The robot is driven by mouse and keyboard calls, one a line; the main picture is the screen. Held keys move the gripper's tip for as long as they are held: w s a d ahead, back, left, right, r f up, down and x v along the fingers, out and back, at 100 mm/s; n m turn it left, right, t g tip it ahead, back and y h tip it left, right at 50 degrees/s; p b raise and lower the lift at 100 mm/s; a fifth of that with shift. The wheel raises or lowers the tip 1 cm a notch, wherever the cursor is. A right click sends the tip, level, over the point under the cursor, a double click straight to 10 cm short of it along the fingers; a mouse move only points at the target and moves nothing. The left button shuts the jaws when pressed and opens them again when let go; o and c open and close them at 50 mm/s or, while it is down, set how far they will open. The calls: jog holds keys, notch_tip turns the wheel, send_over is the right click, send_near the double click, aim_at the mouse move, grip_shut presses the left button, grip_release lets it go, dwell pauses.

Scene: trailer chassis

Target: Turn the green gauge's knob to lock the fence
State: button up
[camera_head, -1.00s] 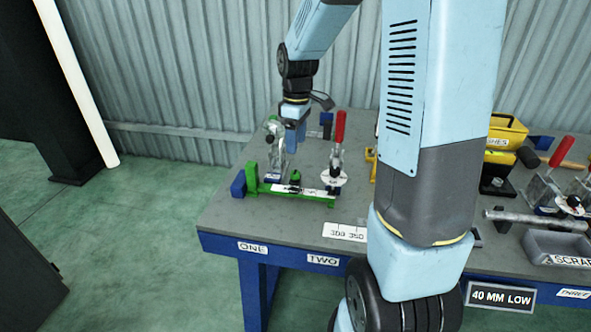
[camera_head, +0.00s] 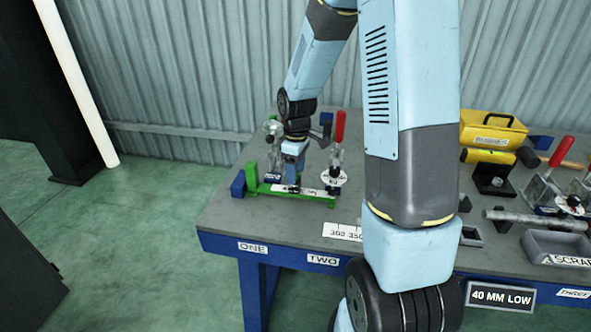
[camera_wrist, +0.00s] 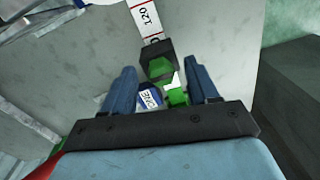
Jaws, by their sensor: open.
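The green gauge (camera_head: 252,180) lies on the left part of the workbench, with a white scale along its bar. In the wrist view the scale (camera_wrist: 146,20) shows "120". The gauge's green knob (camera_wrist: 160,69) sits on a black block, which appears to be the fence (camera_wrist: 155,50). My gripper (camera_wrist: 162,74) is open, with one blue finger on each side of the knob's line and the knob near the tips. I cannot tell whether the fingers touch it. In the head view my gripper (camera_head: 292,178) is low over the gauge and hides the knob.
A red-handled toggle clamp (camera_head: 339,127) stands close behind the gauge's right end. Another clamp (camera_head: 272,130) stands behind its left part. A blue block (camera_head: 238,184) is at the gauge's left end. A yellow toolbox (camera_head: 492,130) and a scrap tray (camera_head: 556,247) are farther right.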

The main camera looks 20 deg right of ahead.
jog(key=shift+c, duration=0.3)
jog(key=c, duration=1)
jog(key=m, duration=0.4)
jog(key=shift+m, duration=0.3)
jog(key=m, duration=0.4)
jog(key=shift+m, duration=0.3)
jog(key=m, duration=0.4)
jog(key=shift+t, duration=0.3)
jog(key=shift+s+a+m, duration=0.1)
jog(key=shift+m, duration=2.3)
